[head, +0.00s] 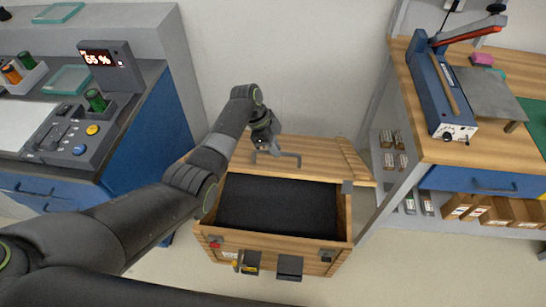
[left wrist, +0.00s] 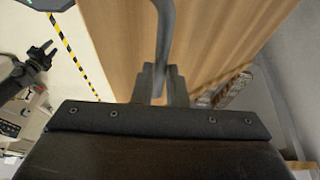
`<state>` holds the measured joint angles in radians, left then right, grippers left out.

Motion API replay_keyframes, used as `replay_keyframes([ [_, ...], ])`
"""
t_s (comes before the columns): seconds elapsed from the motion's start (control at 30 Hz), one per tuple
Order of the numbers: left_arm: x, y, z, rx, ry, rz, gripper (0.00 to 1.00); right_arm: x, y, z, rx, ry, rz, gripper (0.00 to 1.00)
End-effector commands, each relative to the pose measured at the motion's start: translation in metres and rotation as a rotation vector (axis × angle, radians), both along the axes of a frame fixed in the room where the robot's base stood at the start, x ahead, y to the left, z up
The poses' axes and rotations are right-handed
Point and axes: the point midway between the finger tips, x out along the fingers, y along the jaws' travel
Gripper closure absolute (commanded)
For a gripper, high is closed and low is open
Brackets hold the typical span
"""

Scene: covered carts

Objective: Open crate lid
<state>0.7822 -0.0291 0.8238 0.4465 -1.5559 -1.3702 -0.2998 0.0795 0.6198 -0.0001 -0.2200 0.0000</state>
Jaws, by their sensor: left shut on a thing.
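The wooden crate (head: 203,232) stands on the floor in the middle of the head view, with its dark inside showing. Its slatted lid (head: 325,156) is swung up and back at the far side, by the wall. My left gripper (head: 268,148) is shut on the grey lid handle (head: 289,157). In the left wrist view the fingers (left wrist: 160,84) close around the handle bar (left wrist: 165,35), with the lid's wood (left wrist: 118,40) behind it. A dark forked part at the left of that view may be my right gripper; its jaws are unclear.
A blue cabinet with a control panel (head: 75,135) stands at left. A workbench (head: 437,147) with a blue lever press (head: 440,85) stands at right, with small boxes on its lower shelf. Dark latches (head: 289,267) are on the crate front. Floor in front is clear.

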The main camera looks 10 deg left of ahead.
Motion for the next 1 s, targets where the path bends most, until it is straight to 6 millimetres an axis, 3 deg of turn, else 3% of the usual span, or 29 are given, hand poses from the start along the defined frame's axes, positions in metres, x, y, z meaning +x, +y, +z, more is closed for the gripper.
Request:
replay_keyframes([
  [0.43, 0.0057, 0.0028, 0.0004, 0.007, -0.014, 0.007, 1.0, -0.0002, 0.0001, -0.0014, 0.0, 0.0, 0.0, 0.64],
  [0.47, 0.0056, 0.0029, 0.0002, 0.007, -0.014, 0.007, 0.85, -0.0003, 0.0001, -0.0014, 0.0, 0.0, 0.0, 0.64],
  [0.6, 0.0051, 0.0026, 0.0002, 0.006, -0.013, 0.006, 0.67, -0.0021, 0.0001, -0.0013, 0.0, 0.003, 0.0, 0.64],
  [1.0, 0.0046, 0.0013, 0.0013, 0.002, -0.011, 0.005, 0.66, 0.0, 0.0, -0.0006, 0.0, 0.0, 0.0, 0.64],
])
